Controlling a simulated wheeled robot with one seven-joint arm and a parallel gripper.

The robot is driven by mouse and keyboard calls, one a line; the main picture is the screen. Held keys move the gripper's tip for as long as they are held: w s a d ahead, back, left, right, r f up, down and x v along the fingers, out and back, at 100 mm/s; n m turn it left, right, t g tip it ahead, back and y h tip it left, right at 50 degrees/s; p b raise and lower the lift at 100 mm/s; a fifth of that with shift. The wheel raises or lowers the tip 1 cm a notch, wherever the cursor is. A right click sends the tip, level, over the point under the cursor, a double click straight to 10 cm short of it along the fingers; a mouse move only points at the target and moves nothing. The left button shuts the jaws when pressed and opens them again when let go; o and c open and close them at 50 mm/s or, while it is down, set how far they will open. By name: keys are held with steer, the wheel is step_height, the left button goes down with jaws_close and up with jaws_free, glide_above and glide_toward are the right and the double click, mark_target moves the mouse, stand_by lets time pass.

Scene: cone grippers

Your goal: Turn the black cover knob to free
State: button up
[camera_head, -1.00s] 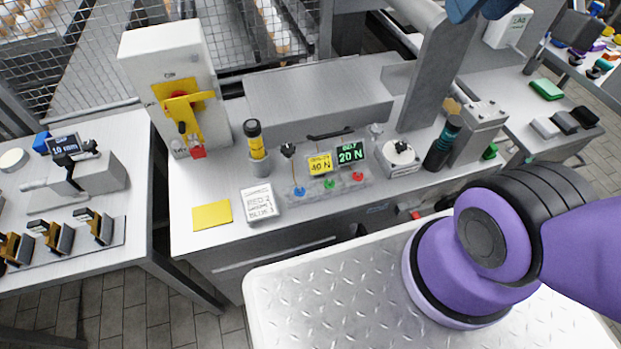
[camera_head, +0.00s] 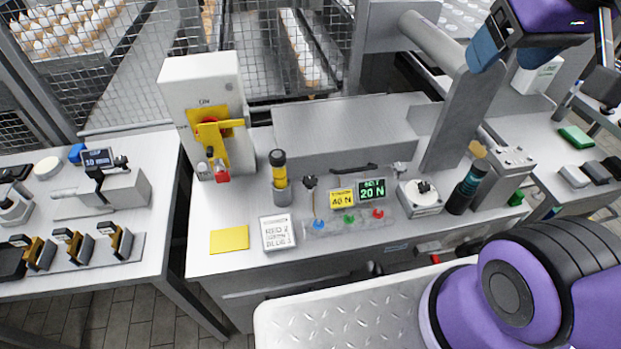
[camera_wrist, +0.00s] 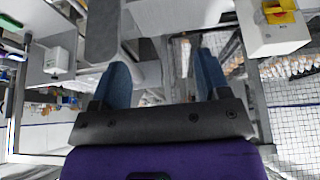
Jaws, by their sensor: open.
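A white box (camera_head: 420,199) with a black knob (camera_head: 423,187) on its top stands on the bench right of the lit displays, in the head view. Another small black knob (camera_head: 310,182) stands on a stem left of the yellow display. I cannot tell for sure which one is the cover knob, and its markings are too small to read. My gripper (camera_head: 488,46) is high at the upper right, above the bench and apart from both knobs. In the wrist view my gripper (camera_wrist: 163,75) has its two blue fingers wide apart with nothing between them.
A long grey cover box (camera_head: 345,130) lies behind the knobs, beside a grey post (camera_head: 455,125). A black-and-teal cylinder (camera_head: 466,188) stands close right of the white box. The bench front holds a yellow pad (camera_head: 229,239).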

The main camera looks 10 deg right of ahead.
steer(key=w+a+f+g, duration=0.25)
steer(key=w+f, duration=0.25)
steer(key=w, duration=0.6)
steer(key=n+g, duration=0.2)
steer(key=g, duration=0.1)
glide_above(310, 180)
step_height(310, 180, down, 30)
step_height(310, 180, down, 11)
steer(key=shift+r, duration=0.2)
steer(key=c, duration=0.9)
